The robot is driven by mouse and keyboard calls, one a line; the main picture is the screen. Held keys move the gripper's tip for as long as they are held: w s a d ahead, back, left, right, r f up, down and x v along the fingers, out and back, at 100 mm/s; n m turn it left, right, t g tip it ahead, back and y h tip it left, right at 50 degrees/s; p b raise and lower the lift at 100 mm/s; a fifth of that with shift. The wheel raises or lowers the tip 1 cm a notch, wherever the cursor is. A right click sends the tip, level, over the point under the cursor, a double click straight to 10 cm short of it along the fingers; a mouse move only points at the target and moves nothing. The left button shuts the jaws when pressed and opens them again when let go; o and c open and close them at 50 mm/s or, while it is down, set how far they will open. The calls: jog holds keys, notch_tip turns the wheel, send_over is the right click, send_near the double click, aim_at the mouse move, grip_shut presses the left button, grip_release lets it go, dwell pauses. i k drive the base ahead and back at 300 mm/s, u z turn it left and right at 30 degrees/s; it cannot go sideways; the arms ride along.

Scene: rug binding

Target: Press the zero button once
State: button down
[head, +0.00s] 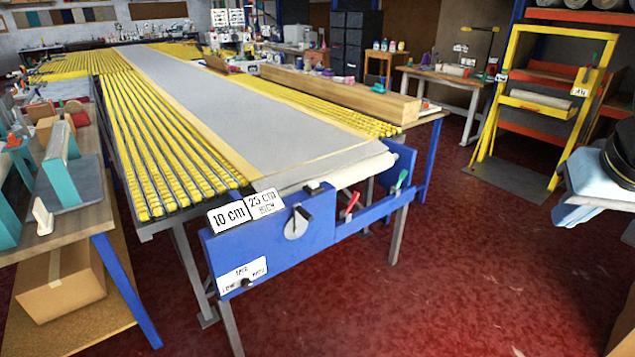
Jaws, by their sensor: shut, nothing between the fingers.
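I cannot make out a button marked zero in the head view. A blue panel (320,233) stands at the near end of a long table. Two white signs above read "10 cm" (229,216) and "25 cm" (265,204). A grey plate with a black handle (294,223) is to their right, then a red lever (352,204) and a green lever (399,182). My gripper is not in view.
Yellow roller rows (160,140) flank a grey strip (240,95) on the long table. A wooden beam (340,95) lies along its right. A side bench (40,230) and cardboard box (60,281) are left. A yellow frame (496,90) stands right. Red floor (460,270) is open in front.

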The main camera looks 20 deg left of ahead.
aim_at(312, 185)
jog(key=u, duration=0.55)
jog(key=i, duration=1)
jog(key=u, duration=0.05)
